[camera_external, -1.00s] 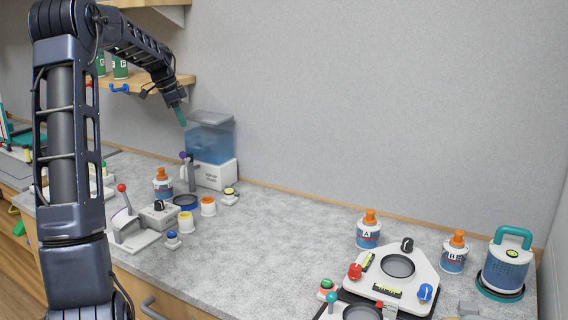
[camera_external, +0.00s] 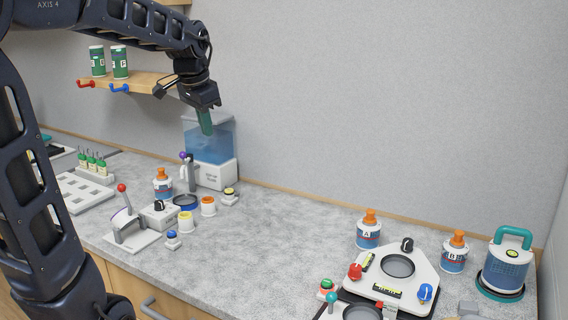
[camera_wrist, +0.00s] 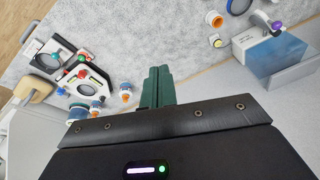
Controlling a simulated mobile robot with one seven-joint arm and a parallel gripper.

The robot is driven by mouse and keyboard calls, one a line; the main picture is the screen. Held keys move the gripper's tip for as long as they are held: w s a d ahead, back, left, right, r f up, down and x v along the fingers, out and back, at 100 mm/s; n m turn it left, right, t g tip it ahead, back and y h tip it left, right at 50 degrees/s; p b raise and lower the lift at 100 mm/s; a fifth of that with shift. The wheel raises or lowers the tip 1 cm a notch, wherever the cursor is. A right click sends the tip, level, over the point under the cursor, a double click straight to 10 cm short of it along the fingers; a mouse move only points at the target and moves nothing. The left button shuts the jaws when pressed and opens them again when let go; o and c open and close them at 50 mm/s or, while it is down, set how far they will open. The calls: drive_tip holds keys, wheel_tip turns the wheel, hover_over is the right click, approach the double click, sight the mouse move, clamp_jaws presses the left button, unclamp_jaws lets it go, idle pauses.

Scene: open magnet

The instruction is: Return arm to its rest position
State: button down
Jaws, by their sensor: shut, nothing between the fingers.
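My gripper (camera_external: 205,122) hangs from the raised arm in front of the wall, with its green fingers pointing down. In the external view it overlaps the blue water tank (camera_external: 210,140); I cannot tell the distance between them. In the wrist view the green fingers (camera_wrist: 157,87) lie together, shut and empty, above the grey countertop (camera_wrist: 150,40). Nothing touches the fingers.
A shelf (camera_external: 140,84) with two green cups (camera_external: 119,62) is left of the gripper. Below stand an orange-capped bottle (camera_external: 162,184) and a red-knobbed lever (camera_external: 128,215). A white device (camera_external: 392,275) and teal-handled canister (camera_external: 506,262) stand at right. The counter's middle is clear.

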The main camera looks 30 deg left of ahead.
drive_tip(key=s+d+f+n, duration=0.1)
drive_tip(key=s+d+f, duration=0.2)
drive_tip(key=s, duration=0.7)
drive_tip(key=s+d+f+n+t, duration=0.1)
drive_tip(key=s+d+f+n, duration=0.1)
drive_tip(key=s, duration=0.7)
drive_tip(key=shift+s+d+f+n+t, duration=0.35)
drive_tip(key=shift+d+f, duration=0.5)
drive_tip(key=shift+d, duration=0.35)
